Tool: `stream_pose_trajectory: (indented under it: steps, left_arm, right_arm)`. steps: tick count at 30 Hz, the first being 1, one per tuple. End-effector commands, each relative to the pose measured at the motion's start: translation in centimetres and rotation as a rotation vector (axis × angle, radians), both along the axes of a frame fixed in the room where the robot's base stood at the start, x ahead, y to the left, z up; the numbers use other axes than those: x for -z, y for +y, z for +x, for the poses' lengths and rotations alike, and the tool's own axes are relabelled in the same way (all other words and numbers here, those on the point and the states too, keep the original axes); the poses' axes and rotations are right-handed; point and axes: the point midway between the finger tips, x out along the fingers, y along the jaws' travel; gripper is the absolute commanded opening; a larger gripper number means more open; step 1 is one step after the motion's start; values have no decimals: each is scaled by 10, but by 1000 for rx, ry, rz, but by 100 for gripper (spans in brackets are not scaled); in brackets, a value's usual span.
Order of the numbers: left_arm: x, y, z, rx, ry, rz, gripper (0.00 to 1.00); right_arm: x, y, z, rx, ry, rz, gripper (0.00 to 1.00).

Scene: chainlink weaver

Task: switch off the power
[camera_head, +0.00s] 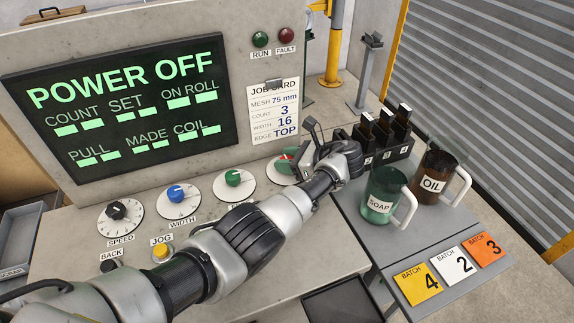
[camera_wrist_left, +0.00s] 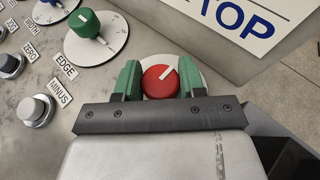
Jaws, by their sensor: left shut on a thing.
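The red knob (camera_wrist_left: 160,81) has a white pointer line tilted up to the right and sits on a white dial. My left gripper (camera_wrist_left: 160,78) is shut on it, with one green fingertip on each side. In the head view the red knob (camera_head: 284,160) is partly hidden by the left gripper (camera_head: 300,158) at the right end of the dial row. The screen (camera_head: 130,118) reads "POWER OFF" in green, with green blocks by its labels. My right gripper is in neither view.
Green (camera_head: 233,178), blue (camera_head: 176,194) and black (camera_head: 116,211) knobs stand left of the red one. A job card (camera_head: 273,110) is above. A soap jug (camera_head: 381,195) and an oil jug (camera_head: 433,178) stand on the side table right of my gripper.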

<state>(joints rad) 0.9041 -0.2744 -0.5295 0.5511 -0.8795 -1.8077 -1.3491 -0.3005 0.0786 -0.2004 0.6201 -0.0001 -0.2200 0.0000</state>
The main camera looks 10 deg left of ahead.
Motion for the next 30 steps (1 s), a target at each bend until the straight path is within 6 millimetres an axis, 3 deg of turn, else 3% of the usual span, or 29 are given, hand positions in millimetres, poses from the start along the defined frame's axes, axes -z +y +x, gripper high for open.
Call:
stream_pose_trajectory:
  steps: [17, 18, 21, 30]
  left_arm:
    - [1, 1, -1, -30, 3, -1, 16]
    - [1, 1, -1, -30, 3, -1, 46]
    - [1, 0, 0, -29, 3, -1, 61]
    - [0, 1, 0, -28, 1, -1, 64]
  right_arm:
    - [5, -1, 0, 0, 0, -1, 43]
    - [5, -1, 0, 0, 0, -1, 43]
    - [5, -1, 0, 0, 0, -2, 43]
    - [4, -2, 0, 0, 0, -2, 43]
